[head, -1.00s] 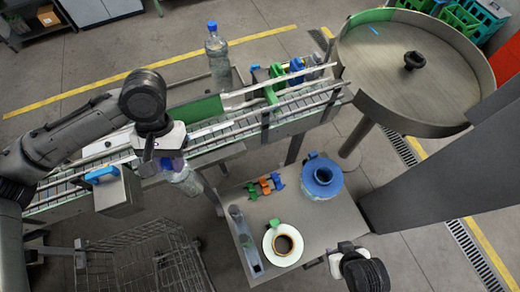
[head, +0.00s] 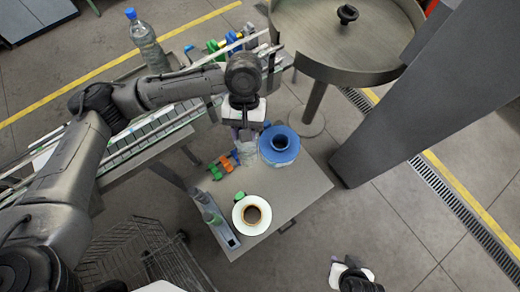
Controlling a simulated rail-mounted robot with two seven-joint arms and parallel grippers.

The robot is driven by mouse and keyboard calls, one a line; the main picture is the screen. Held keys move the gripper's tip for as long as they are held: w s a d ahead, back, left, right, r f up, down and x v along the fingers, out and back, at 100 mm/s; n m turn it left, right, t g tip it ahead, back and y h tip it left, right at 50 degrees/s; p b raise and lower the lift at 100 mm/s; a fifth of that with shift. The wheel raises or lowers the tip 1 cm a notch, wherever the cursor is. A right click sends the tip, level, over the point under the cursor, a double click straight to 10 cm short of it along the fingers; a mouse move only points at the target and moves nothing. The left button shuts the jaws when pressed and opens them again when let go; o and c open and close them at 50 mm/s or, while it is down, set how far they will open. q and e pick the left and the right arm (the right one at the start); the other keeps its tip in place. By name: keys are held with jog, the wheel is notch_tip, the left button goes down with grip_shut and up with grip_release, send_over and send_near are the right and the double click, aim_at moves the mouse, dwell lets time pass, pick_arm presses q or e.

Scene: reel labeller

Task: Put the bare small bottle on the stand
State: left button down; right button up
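My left gripper (head: 243,132) points down over the small grey table. It is shut on a small clear bottle (head: 246,153), whose upper end is hidden between the fingers. The bottle hangs roughly upright between the orange and green clips and the blue reel; I cannot tell whether it touches the table. A long tray (head: 226,238) at the table's left edge holds small clear bottles (head: 210,214). I cannot tell for sure which thing is the stand. My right gripper (head: 345,264) is low at the bottom right, off the table; its opening is unclear.
The blue reel (head: 279,145) and a white reel (head: 252,214) sit on the small table (head: 300,190), its right part bare. A large blue-capped bottle (head: 147,45) stands beyond the conveyor (head: 150,135). A round turntable (head: 320,40) is at the back; a wire cart (head: 140,250) is front left.

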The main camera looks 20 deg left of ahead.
pick_arm(q)
jog(key=s+d+f+n+t+h, duration=0.15)
jog(key=d+f+n, duration=0.45)
jog(key=f, duration=0.7)
jog(key=s+d+f+n+t+h, duration=0.1)
jog(key=s+d+f+n+h, duration=0.2)
jog(key=d+f, duration=0.65)
jog(key=w+a+f+b, duration=0.2)
jog(key=a+f+b, duration=0.4)
jog(key=b, duration=0.4)
jog(key=w+a+f+n+y+b, duration=0.1)
jog(key=w+a+f+b, duration=0.2)
jog(key=a+f+b, duration=0.3)
jog(key=f+b, duration=0.2)
jog(key=b, duration=0.3)
jog(key=shift+w+a, duration=0.3)
jog(key=shift+y, duration=0.25)
jog(key=c, duration=1.2)
grip_release()
jog(key=shift+f, duration=0.15)
jog(key=o, duration=0.4)
